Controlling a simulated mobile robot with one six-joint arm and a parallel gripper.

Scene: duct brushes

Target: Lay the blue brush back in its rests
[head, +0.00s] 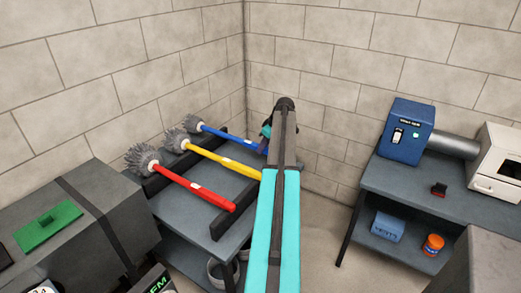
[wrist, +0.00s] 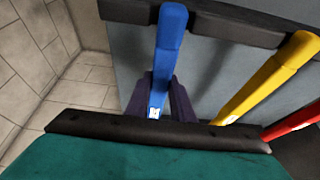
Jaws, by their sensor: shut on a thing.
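The blue brush (head: 222,134) has a grey bristle head at the back left, and its blue handle runs right to my gripper (head: 266,137). In the wrist view the blue handle (wrist: 170,42) stands between the dark fingers of my gripper (wrist: 162,95), which is shut on it. The handle's end overlaps the black front rest (wrist: 222,28); I cannot tell whether it touches it. The rests also show in the head view as a rear bar (head: 155,183) and a front bar (head: 232,239). My arm hides the blue handle's end there.
The yellow brush (head: 222,163) and red brush (head: 195,187) lie across the rests beside the blue one, on a grey table (head: 190,222). A grey case with a green plate (head: 48,226) stands left. A bench with a blue machine (head: 405,128) is right. Block walls stand close behind.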

